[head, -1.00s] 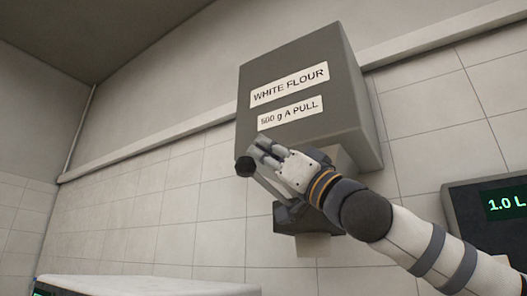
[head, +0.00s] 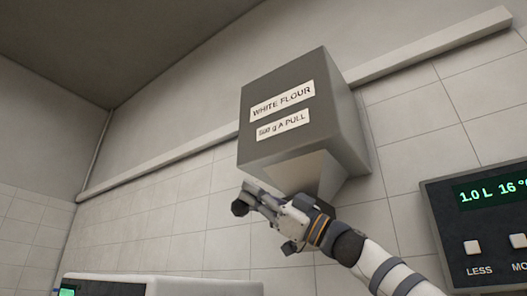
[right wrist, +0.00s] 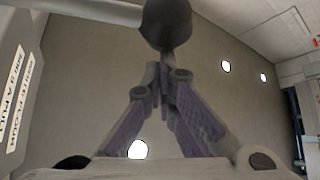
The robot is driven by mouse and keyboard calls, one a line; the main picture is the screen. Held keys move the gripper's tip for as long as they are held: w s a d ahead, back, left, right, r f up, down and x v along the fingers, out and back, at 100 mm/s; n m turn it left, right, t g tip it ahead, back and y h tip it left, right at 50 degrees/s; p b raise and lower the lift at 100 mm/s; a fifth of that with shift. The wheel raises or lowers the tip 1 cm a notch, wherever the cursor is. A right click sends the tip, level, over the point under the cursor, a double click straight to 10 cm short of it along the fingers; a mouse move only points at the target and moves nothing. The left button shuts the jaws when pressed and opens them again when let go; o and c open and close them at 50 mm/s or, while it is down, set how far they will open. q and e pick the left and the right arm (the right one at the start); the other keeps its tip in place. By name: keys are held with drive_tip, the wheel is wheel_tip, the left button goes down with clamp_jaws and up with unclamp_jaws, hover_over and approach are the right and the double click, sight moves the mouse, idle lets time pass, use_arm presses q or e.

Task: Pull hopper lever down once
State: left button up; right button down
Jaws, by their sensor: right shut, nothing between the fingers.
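The grey hopper (head: 275,130), labelled WHITE FLOUR with a pull label below, hangs on the tiled wall in the head view. Its lever ends in a black knob (head: 239,209), below the hopper's lower left corner. In the right wrist view the knob (right wrist: 165,24) sits just beyond my fingertips, with a pale rod (right wrist: 95,11) running left from it. My right gripper (head: 250,194) is shut and empty, its tips right beside the knob; I cannot tell whether they touch. My gripper and wrist partly hide the lever and hopper outlet. My left gripper is not in view.
A dark panel (head: 433,220) with a green display reading 1.0 L and pale buttons is on the wall at right. A white-topped unit (head: 165,286) stands at lower left. The wall left of the hopper is clear.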

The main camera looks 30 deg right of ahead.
sight(243, 212)
drive_tip(key=f+n, duration=0.1)
drive_tip(key=f+g, duration=0.1)
drive_tip(key=f, duration=0.1)
drive_tip(key=w+d+f+n+g, duration=0.1)
drive_tip(key=shift+f+n+b, duration=0.3)
drive_tip(key=shift+f+b, duration=0.05)
drive_tip(key=shift+f, duration=0.05)
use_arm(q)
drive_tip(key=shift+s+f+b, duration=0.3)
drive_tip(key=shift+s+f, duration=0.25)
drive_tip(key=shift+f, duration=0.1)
use_arm(e)
drive_tip(key=shift+w+d+f, duration=0.1)
drive_tip(key=shift+d+f, duration=0.2)
drive_tip(key=shift+f, duration=0.45)
